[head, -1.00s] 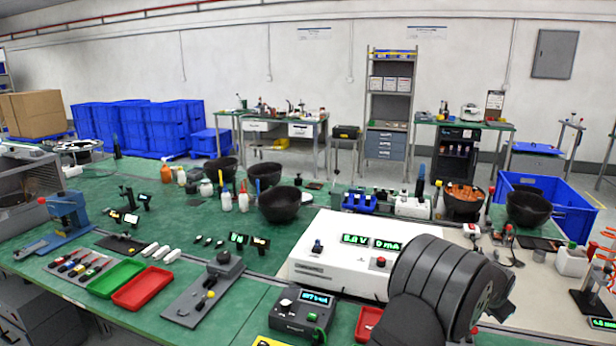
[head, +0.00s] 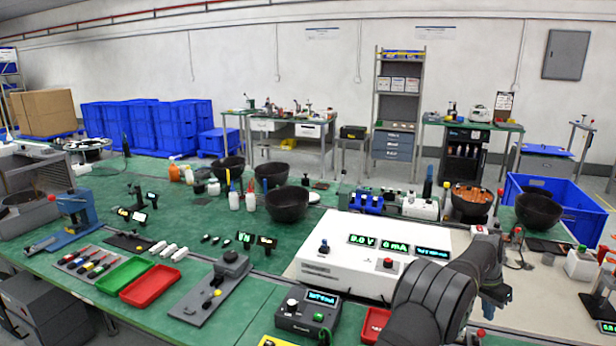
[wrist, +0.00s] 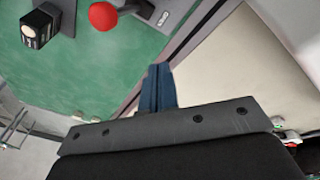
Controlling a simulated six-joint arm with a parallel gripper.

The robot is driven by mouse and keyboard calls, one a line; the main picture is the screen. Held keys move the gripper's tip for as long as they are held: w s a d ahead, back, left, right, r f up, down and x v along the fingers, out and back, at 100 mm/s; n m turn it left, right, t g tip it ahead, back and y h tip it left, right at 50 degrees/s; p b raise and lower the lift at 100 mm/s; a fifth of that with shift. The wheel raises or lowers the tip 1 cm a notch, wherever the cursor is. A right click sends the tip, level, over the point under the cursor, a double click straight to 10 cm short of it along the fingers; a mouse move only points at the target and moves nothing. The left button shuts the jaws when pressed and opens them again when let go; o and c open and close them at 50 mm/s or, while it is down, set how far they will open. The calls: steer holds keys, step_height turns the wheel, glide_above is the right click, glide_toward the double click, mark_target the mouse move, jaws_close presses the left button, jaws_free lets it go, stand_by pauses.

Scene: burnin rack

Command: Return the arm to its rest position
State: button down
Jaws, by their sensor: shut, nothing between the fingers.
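My arm reaches in from the lower right of the head view, its dark links in front of the right end of the white power unit (head: 330,270). My gripper (head: 492,308) is small and partly hidden there, at the right of the arm over the beige surface. In the wrist view its blue fingers (wrist: 158,70) are together, with nothing between them. They hang over the boundary between the green mat (wrist: 110,65) and the beige surface (wrist: 235,65). No object touches the fingertips.
A black meter box (head: 308,310) and a red tray (head: 375,325) stand near the arm at the front. A red knob (wrist: 102,16) shows in the wrist view. A blue crate (head: 580,205) and black bowl (head: 538,212) stand at the right.

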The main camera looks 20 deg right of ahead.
steer(key=shift+d+f, duration=0.25)
steer(key=shift+d, duration=0.95)
steer(key=v, duration=1)
steer(key=c, duration=0.9)
jaws_free()
steer(key=o, duration=0.9)
steer(key=w+a+r+n, duration=0.3)
steer(key=w+a+r, duration=0.1)
steer(key=w, duration=0.4)
steer(key=shift+w+a+r+h, duration=0.2)
steer(key=shift+a+r+h, duration=0.15)
steer(key=shift+r, duration=0.1)
steer(key=w+a+r+n+h, duration=0.2)
steer(key=w+a+r+n, duration=0.4)
steer(key=w+a+r, duration=0.5)
step_height(320, 180, down, 11)
steer(key=w+d, duration=0.1)
steer(key=d, duration=0.1)
steer(key=shift+d, duration=0.15)
